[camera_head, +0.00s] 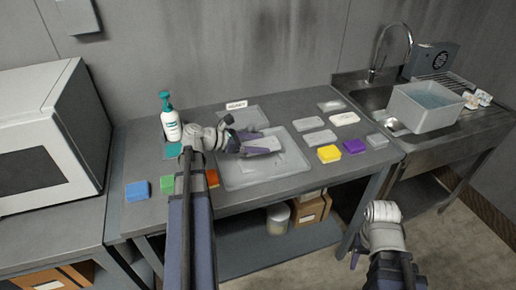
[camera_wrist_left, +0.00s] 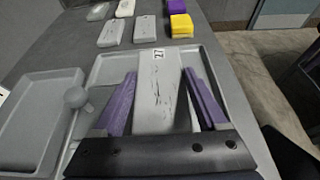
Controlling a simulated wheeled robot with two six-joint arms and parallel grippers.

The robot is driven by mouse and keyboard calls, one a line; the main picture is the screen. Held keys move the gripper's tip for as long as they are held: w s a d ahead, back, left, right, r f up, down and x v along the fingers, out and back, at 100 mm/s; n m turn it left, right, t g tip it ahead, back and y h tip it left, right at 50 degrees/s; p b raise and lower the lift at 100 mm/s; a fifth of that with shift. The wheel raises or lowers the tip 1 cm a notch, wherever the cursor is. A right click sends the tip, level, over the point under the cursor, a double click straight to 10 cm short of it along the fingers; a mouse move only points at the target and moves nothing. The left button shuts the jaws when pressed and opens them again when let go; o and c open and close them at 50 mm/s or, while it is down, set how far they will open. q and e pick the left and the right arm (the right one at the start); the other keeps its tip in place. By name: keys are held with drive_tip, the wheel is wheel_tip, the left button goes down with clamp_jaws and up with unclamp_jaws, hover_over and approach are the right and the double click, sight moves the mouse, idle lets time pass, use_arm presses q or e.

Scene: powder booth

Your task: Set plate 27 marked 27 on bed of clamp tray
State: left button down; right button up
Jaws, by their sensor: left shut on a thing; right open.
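Plate 27 (camera_wrist_left: 158,85) is a pale grey, scuffed slab with a white "27" label at its far end. My left gripper (camera_wrist_left: 160,88) is shut on it, with a purple finger along each side. In the head view the left gripper (camera_head: 262,143) is over the large grey tray (camera_head: 232,184). The tray's rim (camera_wrist_left: 215,62) surrounds the plate in the wrist view. I cannot tell whether the plate touches the bed, or whether a round grey knob (camera_wrist_left: 76,97) belongs to this tray. My right gripper (camera_head: 388,268) is open, low in front of the bench and partly hidden.
A smaller grey tray (camera_head: 248,118) lies behind, near a white sign (camera_head: 237,104). Grey slabs, a yellow block (camera_head: 329,153) and a purple block (camera_head: 354,146) lie to the right. A pump bottle (camera_head: 170,125) stands left. A sink with a tub (camera_head: 410,115) is far right.

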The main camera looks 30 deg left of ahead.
sight(258, 161)
use_arm(q)
drive_tip(key=shift+f+b, duration=1.5)
drive_tip(key=shift+f+b, duration=0.35)
drive_tip(key=shift+f+b, duration=0.35)
drive_tip(key=shift+f, duration=0.05)
drive_tip(key=shift+f+b, duration=0.25)
drive_tip(key=shift+b, duration=0.05)
idle(0.4)
drive_tip(key=shift+f+b, duration=0.3)
drive_tip(key=shift+f, duration=0.15)
idle(0.5)
unclamp_jaws()
